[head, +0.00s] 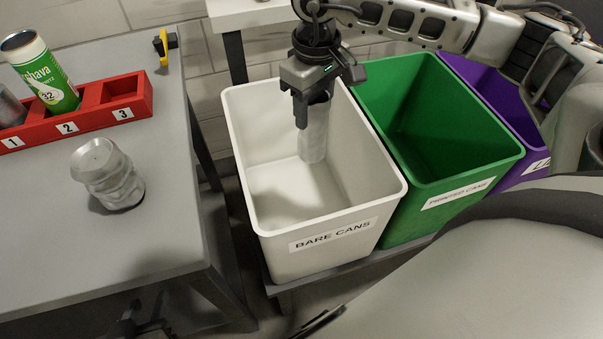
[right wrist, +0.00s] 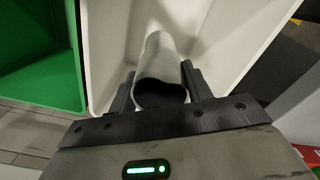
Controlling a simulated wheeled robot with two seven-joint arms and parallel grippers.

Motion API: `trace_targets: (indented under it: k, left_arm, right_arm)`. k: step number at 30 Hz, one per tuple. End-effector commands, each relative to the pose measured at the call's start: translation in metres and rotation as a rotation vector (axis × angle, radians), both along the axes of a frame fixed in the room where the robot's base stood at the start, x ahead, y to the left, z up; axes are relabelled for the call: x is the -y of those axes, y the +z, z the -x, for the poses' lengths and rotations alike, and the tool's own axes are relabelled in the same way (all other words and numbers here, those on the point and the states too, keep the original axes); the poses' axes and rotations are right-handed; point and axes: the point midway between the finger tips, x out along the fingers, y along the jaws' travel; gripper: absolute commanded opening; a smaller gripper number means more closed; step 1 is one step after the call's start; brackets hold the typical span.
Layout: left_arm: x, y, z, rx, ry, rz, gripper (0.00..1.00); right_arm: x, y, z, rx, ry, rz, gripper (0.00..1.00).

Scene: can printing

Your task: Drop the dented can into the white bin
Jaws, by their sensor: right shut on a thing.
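My right gripper (head: 317,98) is over the white bin (head: 250,130) labelled BARE CANS, pointing down. It is shut on a bare grey can (head: 314,140), which hangs inside the bin's opening. In the right wrist view the can (right wrist: 160,58) sits between the two fingers, and its near end looks uneven. Whether its lower end touches the bin's floor I cannot tell. Another bare can (head: 107,174), clearly crumpled, stands on the grey table. A dark part at the bottom edge of the head view, beside the table, seems to be my left gripper (head: 127,326); its fingers are unclear.
A green bin (head: 440,120) labelled PRINTED CANS and a purple bin (head: 500,100) stand to the right of the white one. A red numbered rack (head: 95,118) on the table holds a green printed can (head: 45,75) and a bare can (head: 8,108). A small yellow-black item (head: 163,47) lies behind.

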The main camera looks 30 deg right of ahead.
Motion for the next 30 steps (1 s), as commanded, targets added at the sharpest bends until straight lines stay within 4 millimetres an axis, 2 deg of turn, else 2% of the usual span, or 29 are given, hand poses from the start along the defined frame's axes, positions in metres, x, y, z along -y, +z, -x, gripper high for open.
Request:
trace_targets:
  k: [7, 8, 10, 11, 22, 26, 30]
  left_arm:
    - [0.0, -0.001, 0.002, -0.005, 0.002, 0.002, 0.36]
    - [0.0, -0.001, 0.002, -0.006, 0.002, 0.002, 0.36]
    - [0.0, -0.001, 0.002, -0.006, 0.002, 0.002, 0.36]
    - [0.0, -0.001, 0.002, -0.006, 0.002, 0.001, 0.36]
    - [-0.001, -0.002, 0.002, -0.005, 0.002, -0.001, 0.36]
    - [-0.001, -0.003, 0.002, -0.004, 0.002, 0.0, 0.36]
    - [-0.001, -0.004, 0.002, -0.005, 0.003, 0.002, 0.36]
  right_arm:
    - [0.0, -0.002, 0.0, 0.001, 0.0, 0.0, 0.18]
    - [0.0, -0.002, 0.0, 0.001, 0.0, 0.0, 0.52]
    - [0.0, -0.002, 0.0, 0.0, 0.0, 0.0, 0.71]
    - [0.0, -0.001, 0.0, 0.0, 0.0, 0.0, 0.75]
    - [0.0, 0.005, -0.001, 0.003, 0.0, -0.002, 0.75]
    - [0.0, 0.025, -0.001, 0.006, 0.001, -0.002, 0.75]
    - [0.0, 0.058, -0.001, 0.008, 0.001, -0.001, 0.75]
